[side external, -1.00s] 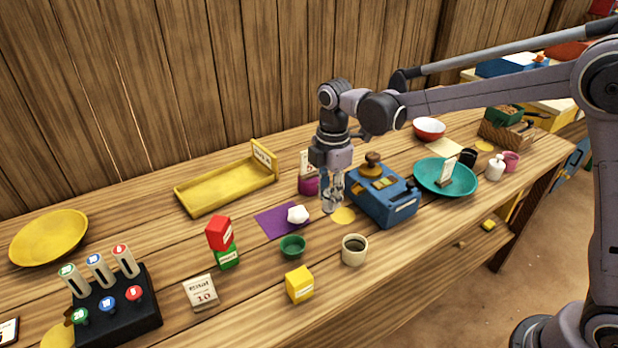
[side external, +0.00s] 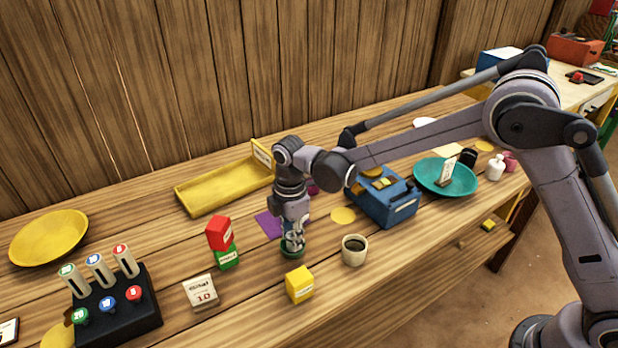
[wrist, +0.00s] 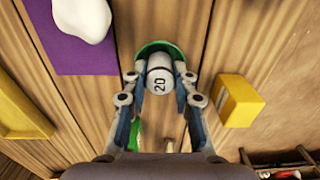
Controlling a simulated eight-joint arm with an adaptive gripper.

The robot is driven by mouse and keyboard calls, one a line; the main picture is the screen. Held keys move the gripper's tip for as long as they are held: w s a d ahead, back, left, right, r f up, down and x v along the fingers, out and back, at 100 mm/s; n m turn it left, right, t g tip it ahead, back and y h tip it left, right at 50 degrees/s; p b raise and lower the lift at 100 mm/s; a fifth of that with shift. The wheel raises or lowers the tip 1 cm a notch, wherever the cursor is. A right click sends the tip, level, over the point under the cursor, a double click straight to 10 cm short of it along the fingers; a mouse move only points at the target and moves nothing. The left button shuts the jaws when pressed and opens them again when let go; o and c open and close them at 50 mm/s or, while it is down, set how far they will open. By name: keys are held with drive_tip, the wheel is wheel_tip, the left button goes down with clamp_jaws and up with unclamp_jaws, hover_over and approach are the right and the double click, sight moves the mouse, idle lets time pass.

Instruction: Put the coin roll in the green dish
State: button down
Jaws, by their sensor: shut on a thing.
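My gripper (side external: 292,240) is shut on the coin roll (wrist: 159,82), a pale cylinder marked "20" that shows between the fingers in the wrist view. The small green dish (side external: 286,254) is right below the fingers in the side view. In the wrist view the dish's green rim (wrist: 157,46) shows behind the roll's far end. The fingers and roll hide much of the dish. I cannot tell whether the roll touches it.
A yellow cube (side external: 299,285) and a cup of dark liquid (side external: 354,250) stand close to the dish. Red and green blocks (side external: 222,243) are stacked at left. A purple cloth (side external: 267,224) and white lump (wrist: 82,18) lie behind. A blue box (side external: 388,205) is at right.

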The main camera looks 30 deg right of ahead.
drive_tip(key=shift+f, duration=0.15)
drive_tip(key=c, duration=1.1)
unclamp_jaws()
drive_tip(key=shift+o, duration=0.2)
wheel_tip(320, 180, up, 12)
drive_tip(key=s+d+r+m+t, duration=0.2)
drive_tip(key=s+d+r+m, duration=0.15)
drive_tip(key=d+r, duration=0.2)
drive_tip(key=s+d+f+m+t, duration=0.2)
drive_tip(key=s+d+m+t, duration=0.3)
drive_tip(key=s+d+m, duration=0.9)
drive_tip(key=s+d, duration=0.1)
drive_tip(key=s, duration=0.1)
drive_tip(key=shift+s, duration=0.4)
drive_tip(key=shift+f+m, duration=0.1)
drive_tip(key=shift+m, duration=0.15)
